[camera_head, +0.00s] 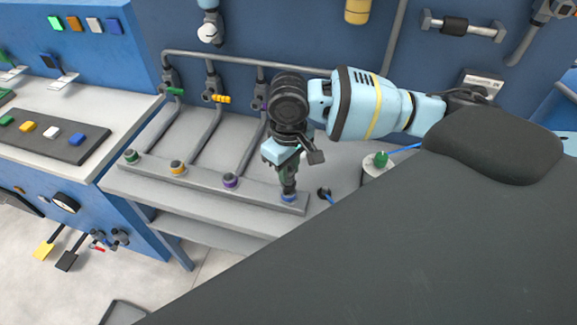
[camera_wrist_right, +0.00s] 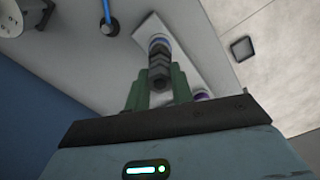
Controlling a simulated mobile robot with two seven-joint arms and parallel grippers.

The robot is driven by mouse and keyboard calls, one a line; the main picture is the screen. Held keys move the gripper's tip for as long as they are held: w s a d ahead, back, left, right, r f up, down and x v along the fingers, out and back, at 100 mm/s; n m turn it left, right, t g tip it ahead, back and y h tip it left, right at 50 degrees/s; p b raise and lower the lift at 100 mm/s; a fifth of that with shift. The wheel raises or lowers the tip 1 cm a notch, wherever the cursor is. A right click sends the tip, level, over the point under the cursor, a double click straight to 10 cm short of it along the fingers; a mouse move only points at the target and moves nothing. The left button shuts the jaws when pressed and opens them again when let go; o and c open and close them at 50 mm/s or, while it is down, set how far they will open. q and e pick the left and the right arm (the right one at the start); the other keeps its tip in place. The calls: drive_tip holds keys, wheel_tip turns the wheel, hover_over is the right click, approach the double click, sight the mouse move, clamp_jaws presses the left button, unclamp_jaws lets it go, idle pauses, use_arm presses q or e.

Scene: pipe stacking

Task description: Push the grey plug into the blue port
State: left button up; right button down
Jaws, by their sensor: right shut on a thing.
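The blue port (camera_head: 289,198) sits at the right end of the grey strip on the bench. My right gripper (camera_head: 288,175) points down right above it. In the right wrist view, my right gripper's green fingers (camera_wrist_right: 159,88) are shut on the dark grey plug (camera_wrist_right: 160,70). The plug's far end is lined up with the blue port (camera_wrist_right: 158,42) and appears to meet it. I cannot tell how deep it sits. In the head view the plug is mostly hidden by the fingers. My left gripper is not in view.
The strip (camera_head: 203,186) also carries a green port (camera_head: 131,156), an orange port (camera_head: 177,167) and a purple port (camera_head: 230,181). A dark socket with a blue cable (camera_head: 325,193) and a green-topped cylinder (camera_head: 380,168) stand to the right. Pipes run along the wall behind.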

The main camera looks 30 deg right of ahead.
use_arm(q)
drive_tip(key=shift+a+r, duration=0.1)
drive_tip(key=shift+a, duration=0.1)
use_arm(e)
drive_tip(key=shift+f, duration=0.6)
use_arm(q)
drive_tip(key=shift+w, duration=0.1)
use_arm(e)
drive_tip(key=shift+f, duration=0.4)
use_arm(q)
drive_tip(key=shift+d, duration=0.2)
use_arm(e)
drive_tip(key=c, duration=1.1)
unclamp_jaws()
wheel_tip(320, 180, up, 8)
drive_tip(key=shift+f+p, duration=0.1)
drive_tip(key=shift+p, duration=0.4)
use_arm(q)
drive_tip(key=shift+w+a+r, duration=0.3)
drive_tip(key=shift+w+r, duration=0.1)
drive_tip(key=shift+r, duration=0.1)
